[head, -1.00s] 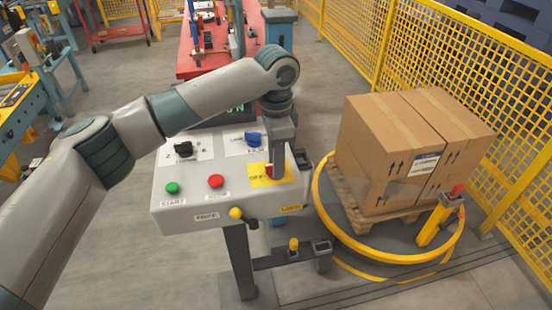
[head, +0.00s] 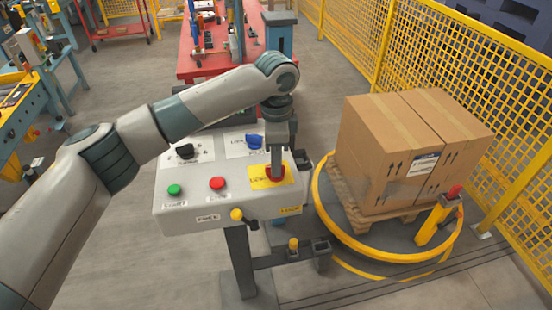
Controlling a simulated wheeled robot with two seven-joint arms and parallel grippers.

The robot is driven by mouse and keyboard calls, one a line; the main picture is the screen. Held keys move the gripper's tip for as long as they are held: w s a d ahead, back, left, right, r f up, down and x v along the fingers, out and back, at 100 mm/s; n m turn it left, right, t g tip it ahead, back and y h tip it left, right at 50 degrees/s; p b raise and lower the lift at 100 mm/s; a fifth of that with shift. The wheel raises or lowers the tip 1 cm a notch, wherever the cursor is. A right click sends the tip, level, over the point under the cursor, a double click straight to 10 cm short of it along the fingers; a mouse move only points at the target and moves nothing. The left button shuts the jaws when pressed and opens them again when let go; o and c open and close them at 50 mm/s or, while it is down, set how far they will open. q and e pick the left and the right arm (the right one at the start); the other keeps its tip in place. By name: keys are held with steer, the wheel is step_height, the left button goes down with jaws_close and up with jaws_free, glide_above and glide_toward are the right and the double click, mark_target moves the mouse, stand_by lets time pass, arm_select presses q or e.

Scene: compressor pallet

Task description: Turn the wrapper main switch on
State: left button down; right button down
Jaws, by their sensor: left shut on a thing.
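The wrapper's control panel (head: 235,208) is a light grey sloped box on a dark post. The main switch (head: 270,178) is a red knob on a yellow plate (head: 256,183) at the panel's right side. My left gripper (head: 276,170) points down over the yellow plate and is shut on the red knob. The gripper hides much of the knob, so its exact angle is hard to tell. My right gripper is not in view.
A black knob (head: 185,151), a blue knob (head: 254,141), a green button (head: 174,190) and a red button (head: 217,183) share the panel. Right of it, boxes (head: 405,150) stand on a pallet inside a yellow ring (head: 345,243). A yellow fence (head: 445,80) runs behind.

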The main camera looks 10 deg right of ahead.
arm_select(q)
steer(key=shift+r+m+p, duration=0.2)
steer(key=shift+m+p, duration=0.35)
steer(key=shift+m, duration=0.25)
steer(key=shift+m+p, duration=0.5)
steer(key=shift+m, duration=0.4)
steer(key=m+p, duration=0.1)
steer(key=m, duration=0.3)
steer(key=shift+m, duration=0.3)
steer(key=m+p, duration=0.1)
steer(key=m, duration=0.2)
steer(key=shift+f+m, duration=0.1)
steer(key=shift+m, duration=0.2)
steer(key=m, duration=0.4)
steer(key=c, duration=1.8)
jaws_free()
